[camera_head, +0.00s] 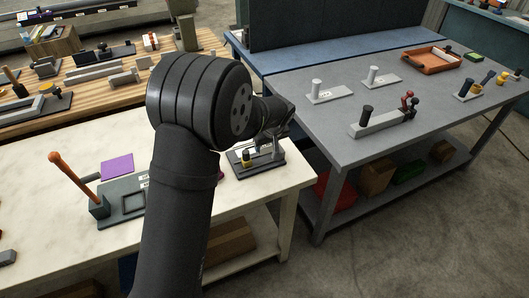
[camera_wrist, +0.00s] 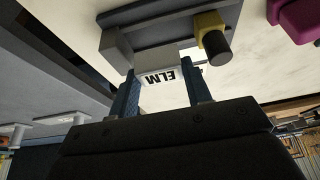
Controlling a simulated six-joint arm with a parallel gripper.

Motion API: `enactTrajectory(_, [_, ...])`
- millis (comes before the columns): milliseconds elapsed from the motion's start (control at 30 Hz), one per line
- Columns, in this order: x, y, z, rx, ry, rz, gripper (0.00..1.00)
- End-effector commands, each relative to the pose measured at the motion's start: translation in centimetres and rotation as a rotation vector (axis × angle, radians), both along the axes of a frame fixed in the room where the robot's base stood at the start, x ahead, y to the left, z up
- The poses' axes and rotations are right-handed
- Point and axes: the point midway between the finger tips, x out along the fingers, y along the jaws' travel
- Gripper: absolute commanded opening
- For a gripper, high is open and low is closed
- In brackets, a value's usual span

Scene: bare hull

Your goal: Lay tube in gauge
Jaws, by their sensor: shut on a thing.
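The gauge (camera_head: 262,168) is a dark base with upright parts near the right end of the white table. In the wrist view the gauge (camera_wrist: 160,28) shows close up, with a grey block and a yellow-collared black knob (camera_wrist: 215,42). A white plate marked ELM (camera_wrist: 160,76) shows between my two fingers. My gripper (camera_wrist: 160,88) is at the gauge, its fingers apart with a hold between them. It also shows, partly hidden by the wrist, in the head view (camera_head: 273,132). I cannot make out the held tube clearly, or whether it touches the gauge.
A dark block with an orange rod (camera_head: 72,165) and a purple pad (camera_head: 117,168) are on the white table's left. A grey table (camera_head: 430,115) with several fixtures stands right, a crowded wooden bench (camera_head: 105,95) behind left.

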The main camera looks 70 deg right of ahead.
Motion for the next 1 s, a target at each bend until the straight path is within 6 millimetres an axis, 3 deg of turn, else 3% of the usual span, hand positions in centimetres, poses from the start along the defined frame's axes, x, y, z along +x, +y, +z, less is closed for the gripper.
enactTrajectory(167, [0.7, -0.3, -0.8, 0.000, 0.000, 0.000, 0.19])
enactTrajectory(433, [0.6, -0.2, -4.3, 0.002, 0.001, -0.002, 0.19])
enactTrajectory(800, [0.6, -0.2, -4.7, 0.001, 0.001, 0.000, 0.19])
enactTrajectory(833, [0.6, -0.2, -4.8, 0.001, 0.001, 0.000, 0.46])
enactTrajectory(867, [0.6, -0.2, -4.7, 0.000, 0.001, 0.000, 0.52])
enactTrajectory(1000, [0.6, -0.3, -4.7, 0.000, 0.001, 0.000, 0.54])
